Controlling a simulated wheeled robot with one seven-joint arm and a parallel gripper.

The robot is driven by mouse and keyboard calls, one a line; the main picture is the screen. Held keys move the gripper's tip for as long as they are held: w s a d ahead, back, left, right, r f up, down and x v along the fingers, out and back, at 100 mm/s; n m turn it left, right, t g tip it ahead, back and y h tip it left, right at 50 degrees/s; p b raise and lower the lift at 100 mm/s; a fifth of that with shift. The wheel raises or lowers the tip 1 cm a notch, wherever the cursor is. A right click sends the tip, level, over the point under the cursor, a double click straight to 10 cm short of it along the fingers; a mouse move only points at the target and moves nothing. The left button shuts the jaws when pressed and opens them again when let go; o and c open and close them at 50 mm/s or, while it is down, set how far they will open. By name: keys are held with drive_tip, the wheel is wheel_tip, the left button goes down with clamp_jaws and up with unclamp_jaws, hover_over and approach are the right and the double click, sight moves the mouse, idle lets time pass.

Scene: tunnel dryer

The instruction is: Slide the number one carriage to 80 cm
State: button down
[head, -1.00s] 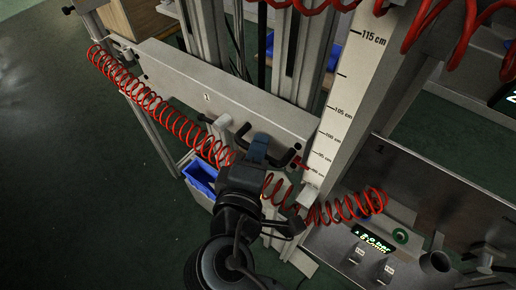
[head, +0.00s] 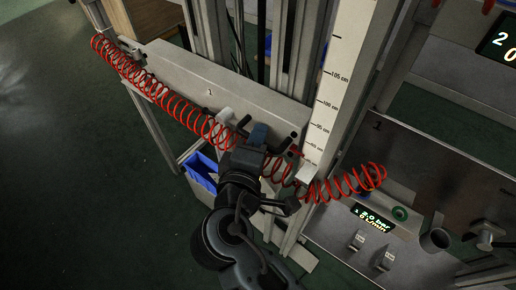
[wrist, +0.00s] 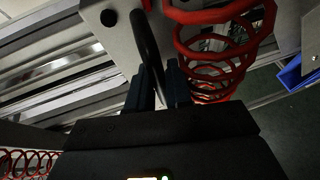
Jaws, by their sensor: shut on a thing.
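The number one carriage (head: 225,88) is a long pale box marked "1", riding on upright metal rails. Its black bar handle (head: 272,143) sticks out near its right end. My gripper (head: 258,134) is shut on this handle. In the wrist view the handle (wrist: 143,35) runs between the two dark fingers of my gripper (wrist: 160,80). A white scale (head: 328,100) with cm marks stands to the right of the carriage. A small red pointer (head: 296,152) at the carriage's right end sits slightly below the lowest readable label, around 90 cm. Lower marks are hidden.
A red coiled hose (head: 170,97) hangs along the carriage front, close to my gripper; it also shows in the wrist view (wrist: 215,60). A blue bin (head: 201,172) stands below. A metal panel with a pressure display (head: 372,219) is at right. Open green floor lies left.

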wheel_tip(320, 180, down, 7)
drive_tip(key=b, duration=0.3)
drive_tip(key=shift+s+f, duration=0.1)
drive_tip(key=c, duration=1.3)
unclamp_jaws()
drive_tip(key=shift+o, duration=0.9)
drive_tip(key=shift+r, duration=0.2)
drive_tip(key=v, duration=0.7)
drive_tip(key=shift+s, duration=0.35)
drive_tip(key=shift+a, duration=0.15)
